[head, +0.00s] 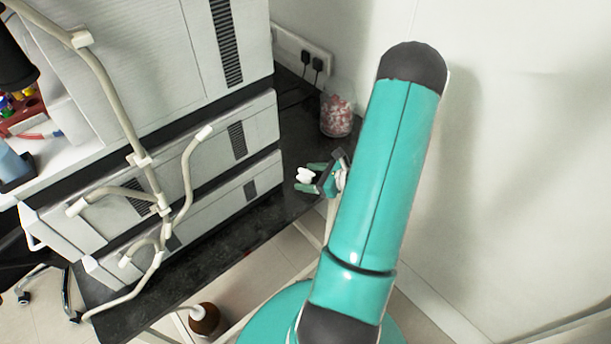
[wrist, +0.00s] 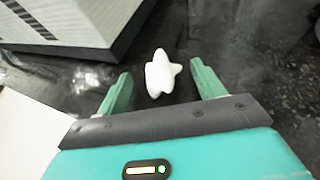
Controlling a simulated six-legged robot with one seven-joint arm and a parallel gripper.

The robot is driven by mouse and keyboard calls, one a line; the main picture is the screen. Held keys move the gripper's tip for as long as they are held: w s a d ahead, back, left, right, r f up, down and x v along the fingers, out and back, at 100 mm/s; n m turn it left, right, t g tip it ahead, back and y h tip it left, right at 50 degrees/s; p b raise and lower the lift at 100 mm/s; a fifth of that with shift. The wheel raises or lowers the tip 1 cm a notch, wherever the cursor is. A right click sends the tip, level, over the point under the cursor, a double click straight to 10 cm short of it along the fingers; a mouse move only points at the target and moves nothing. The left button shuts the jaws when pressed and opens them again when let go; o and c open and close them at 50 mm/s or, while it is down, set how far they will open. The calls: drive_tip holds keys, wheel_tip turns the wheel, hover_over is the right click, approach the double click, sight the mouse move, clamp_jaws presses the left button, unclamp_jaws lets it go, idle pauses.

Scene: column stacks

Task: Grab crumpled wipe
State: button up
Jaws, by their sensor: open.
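The crumpled wipe (wrist: 159,74) is a small white lump on the dark bench top. In the wrist view it lies just beyond and between the two green fingertips of my gripper (wrist: 157,82). The fingers are spread apart and nothing is held between them. In the head view the wipe (head: 304,174) shows at the tips of my gripper (head: 311,178), beside the grey instrument stack. I cannot tell from these frames how high the fingers are above the bench.
The stacked grey instrument modules (head: 262,125) stand close to the left of my gripper. A clear jar with pinkish contents (head: 337,112) stands behind it near the wall. The dark bench top (head: 285,205) has its front edge close by. Pale tubing (head: 185,180) hangs at the left.

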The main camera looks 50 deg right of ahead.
drive_tip(key=shift+c, duration=0.5)
drive_tip(key=c, duration=0.9)
drive_tip(key=shift+c, duration=0.2)
